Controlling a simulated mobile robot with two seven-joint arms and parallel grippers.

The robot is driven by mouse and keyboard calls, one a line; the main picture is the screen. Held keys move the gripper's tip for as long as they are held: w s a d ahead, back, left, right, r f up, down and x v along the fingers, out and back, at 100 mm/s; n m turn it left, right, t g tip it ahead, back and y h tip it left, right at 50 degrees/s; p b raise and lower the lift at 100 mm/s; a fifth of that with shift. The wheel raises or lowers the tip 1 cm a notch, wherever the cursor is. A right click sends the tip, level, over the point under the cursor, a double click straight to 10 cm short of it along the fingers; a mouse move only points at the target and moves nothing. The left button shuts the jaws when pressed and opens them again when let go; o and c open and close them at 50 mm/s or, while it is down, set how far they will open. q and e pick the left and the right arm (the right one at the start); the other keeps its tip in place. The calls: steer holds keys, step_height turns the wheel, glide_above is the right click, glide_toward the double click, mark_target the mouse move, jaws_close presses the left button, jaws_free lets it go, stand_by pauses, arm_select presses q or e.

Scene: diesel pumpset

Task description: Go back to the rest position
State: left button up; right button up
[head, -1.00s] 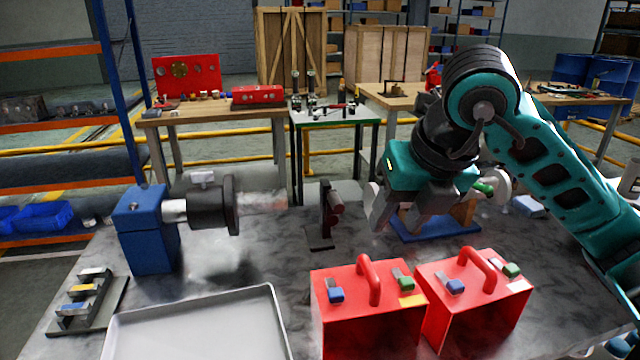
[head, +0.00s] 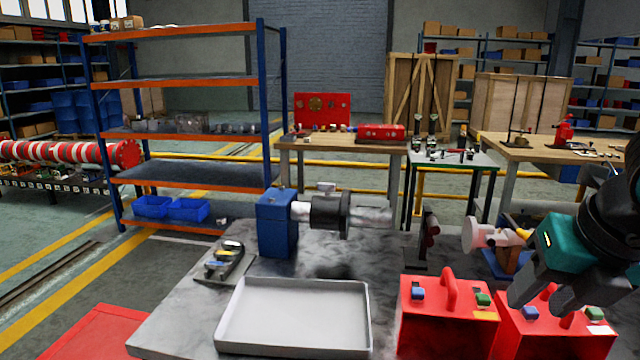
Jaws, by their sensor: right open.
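My right gripper (head: 543,297) is open and empty at the right, in front of the handle of the right red box (head: 510,340) in the picture. I cannot tell whether it touches the box. A white flanged cylinder (head: 490,237) sits on a blue stand (head: 492,268) behind the boxes. My left gripper is not in view.
The grey workbench (head: 190,315) holds a blue block with a dark flanged shaft (head: 278,225), an empty tray (head: 295,345), a small tool rack (head: 222,262) and a dark upright holder (head: 430,240). An orange-and-blue shelf (head: 185,83) stands behind at left.

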steer(key=s+a+f+n+g+y, duration=0.2)
steer(key=a+y, duration=0.3)
steer(key=a, duration=0.3)
steer(key=s+a+f+n+g+y, duration=0.1)
steer(key=a+f+n+g+y, duration=0.15)
steer(key=a+y, duration=0.4)
steer(key=a+r+m+t+y, duration=0.2)
steer(key=a+r+m+y, duration=0.1)
steer(key=a+m+y, duration=0.4)
steer(key=w+d+f+m+t+h, duration=0.4)
steer(key=f+m+t+h, duration=0.15)
steer(key=m+t, duration=0.35)
steer(key=w+d+f+m+t+h, duration=0.45)
steer(key=f+m+t, duration=0.3)
steer(key=m, duration=0.35)
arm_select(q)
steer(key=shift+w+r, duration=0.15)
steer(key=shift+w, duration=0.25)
arm_select(e)
steer(key=s+d+f+m+g+h, duration=0.1)
steer(key=s+f+m+g+h, duration=0.2)
steer(key=s+f, duration=0.3)
steer(key=s+d+f+m+g+h, duration=0.2)
steer(key=s+f+m+g+h, duration=0.2)
steer(key=f, duration=1.3)
steer(key=shift+s+m+g, duration=0.35)
steer(key=shift+s+g, duration=0.05)
steer(key=shift+s, duration=0.7)
